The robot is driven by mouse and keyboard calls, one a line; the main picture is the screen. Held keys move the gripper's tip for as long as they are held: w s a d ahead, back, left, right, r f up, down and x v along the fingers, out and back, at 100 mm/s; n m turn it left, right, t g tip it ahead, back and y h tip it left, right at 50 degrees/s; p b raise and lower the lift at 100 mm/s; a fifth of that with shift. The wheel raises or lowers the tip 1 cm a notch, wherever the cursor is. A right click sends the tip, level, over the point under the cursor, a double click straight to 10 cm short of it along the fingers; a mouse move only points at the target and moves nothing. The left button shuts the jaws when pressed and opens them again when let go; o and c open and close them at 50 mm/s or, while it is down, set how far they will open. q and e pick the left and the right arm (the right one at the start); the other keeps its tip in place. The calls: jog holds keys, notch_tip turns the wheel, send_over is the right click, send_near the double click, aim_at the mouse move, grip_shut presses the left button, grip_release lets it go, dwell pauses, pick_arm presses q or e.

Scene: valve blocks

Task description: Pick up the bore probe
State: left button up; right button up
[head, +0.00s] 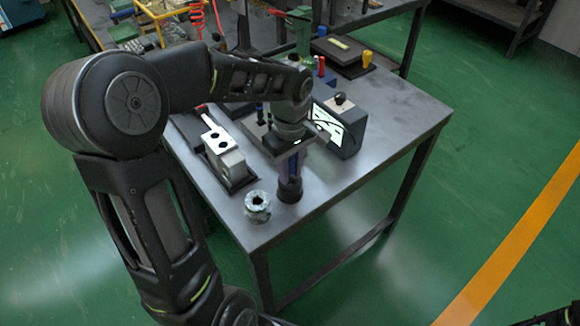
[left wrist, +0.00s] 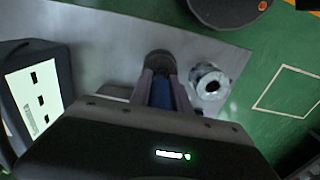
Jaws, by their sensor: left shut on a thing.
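My left gripper (head: 289,174) points down over the front part of the metal table. It is shut on a blue upright piece, which I take to be the bore probe (left wrist: 164,95); it shows between the two fingers in the left wrist view. A dark round piece (head: 289,190) is just below the fingertips, and it also shows in the left wrist view (left wrist: 160,62). I cannot tell whether it is part of the probe or a holder under it. The fingers hide much of the probe.
A grey metal ring-shaped part (head: 257,206) stands close to the left of the gripper. A silver valve block (head: 224,155) lies further left, and a dark box with a white patterned face (head: 340,125) stands behind right. The table's right front (head: 370,140) is clear.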

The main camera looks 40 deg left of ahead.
pick_arm(q)
grip_shut()
dwell(0.3)
notch_tip(320, 180, up, 10)
jog(key=shift+r, duration=0.1)
dwell(0.4)
dwell(0.5)
